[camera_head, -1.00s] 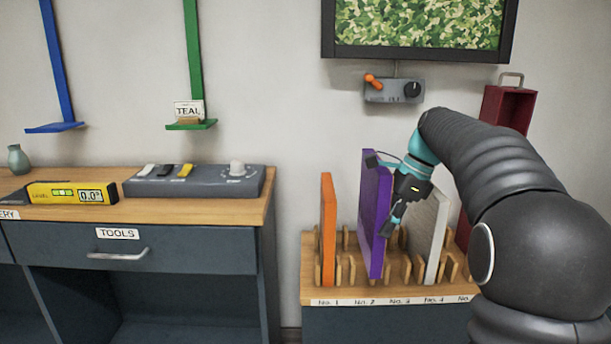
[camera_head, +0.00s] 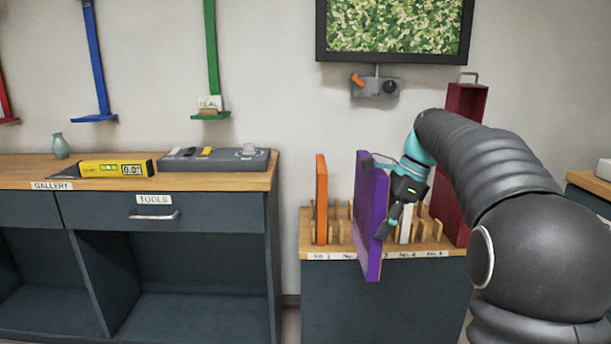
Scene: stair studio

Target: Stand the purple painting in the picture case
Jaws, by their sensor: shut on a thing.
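The purple painting (camera_head: 371,220) is a thin upright panel, slightly tilted. My gripper (camera_head: 387,229) is shut on its right side. The painting hangs in front of the wooden slotted rack (camera_head: 308,251), with its bottom edge lower than the rack's front edge. A tall dark red case (camera_head: 466,101) with a grey handle stands at the rack's right end. My arm hides its middle; dark red also shows below the arm.
An orange panel (camera_head: 321,200) stands in the rack's left slot. A white panel (camera_head: 405,224) stands right of centre, partly hidden by my gripper. A workbench (camera_head: 215,184) with a yellow level (camera_head: 115,169) is at left. A screen (camera_head: 394,28) hangs above the rack.

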